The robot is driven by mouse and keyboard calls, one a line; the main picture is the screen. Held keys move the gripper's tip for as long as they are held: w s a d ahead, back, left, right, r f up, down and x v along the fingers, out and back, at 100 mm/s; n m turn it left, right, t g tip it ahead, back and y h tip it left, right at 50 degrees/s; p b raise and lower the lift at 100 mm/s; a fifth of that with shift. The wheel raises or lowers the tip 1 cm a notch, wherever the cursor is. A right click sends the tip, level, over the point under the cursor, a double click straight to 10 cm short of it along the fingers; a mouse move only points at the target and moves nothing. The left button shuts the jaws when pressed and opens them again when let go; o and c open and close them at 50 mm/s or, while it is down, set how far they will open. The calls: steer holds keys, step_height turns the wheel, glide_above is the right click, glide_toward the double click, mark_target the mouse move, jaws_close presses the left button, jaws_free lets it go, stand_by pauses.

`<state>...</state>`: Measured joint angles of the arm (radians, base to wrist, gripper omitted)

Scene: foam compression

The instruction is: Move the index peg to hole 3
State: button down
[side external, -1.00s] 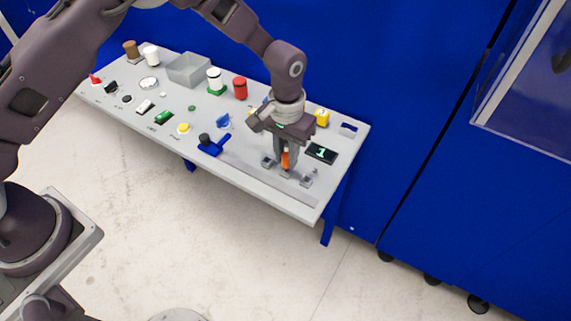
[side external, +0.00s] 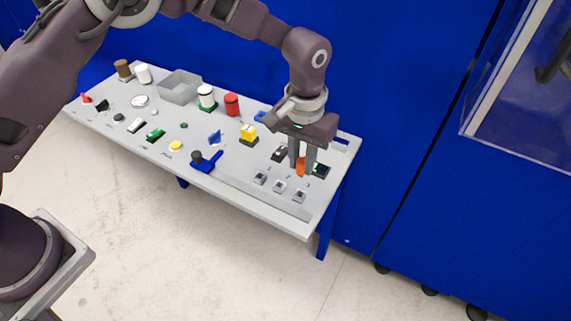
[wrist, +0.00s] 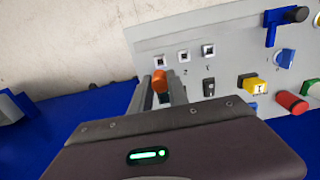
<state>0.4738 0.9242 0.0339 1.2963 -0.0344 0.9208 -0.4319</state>
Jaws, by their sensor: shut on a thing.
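The orange index peg (side external: 300,167) is held between the fingers of my gripper (side external: 302,170), which is shut on it. In the side view the peg appears raised clear of the panel, behind the row of three square holes. The right-hand hole (side external: 299,196), middle hole (side external: 279,187) and left-hand hole (side external: 260,179) all look empty. In the wrist view the peg (wrist: 159,80) shows between the fingers, just below the left-most hole (wrist: 160,61). The middle hole (wrist: 183,55) has a mark like a 2; the right one's (wrist: 208,50) looks like a 1.
A dark display (side external: 322,171) is partly hidden behind my gripper. A black switch (side external: 279,154) and a yellow part (side external: 248,133) stand to the left. A blue lever device (side external: 206,160) sits farther left. The strip in front of the holes is clear.

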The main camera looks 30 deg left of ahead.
mark_target(301, 176)
steer(key=shift+f, duration=3)
steer(key=shift+f, duration=1)
steer(key=c, duration=1.2)
jaws_free()
step_height(301, 176, up, 7)
steer(key=shift+r, duration=0.15)
steer(key=s+a+r+t, duration=0.1)
steer(key=s+a+r, duration=0.2)
steer(key=a+r, duration=0.3)
steer(key=s+a+r+t, duration=0.1)
steer(key=s+a+r, duration=0.3)
steer(key=r, duration=0.5)
steer(key=s+a+r+t, duration=0.1)
steer(key=s+a+r, duration=0.25)
steer(key=r, duration=0.35)
steer(key=s+a+t, duration=0.1)
steer(key=s+a, duration=0.1)
steer(key=s, duration=0.3)
steer(key=s+a, duration=0.3)
steer(key=s, duration=0.3)
steer(key=s+a+t, duration=0.1)
steer(key=s+a, duration=0.2)
steer(key=s, duration=0.3)
steer(key=shift+s+r+t, duration=0.2)
steer(key=shift+r+t, duration=0.1)
steer(key=shift+r, duration=0.05)
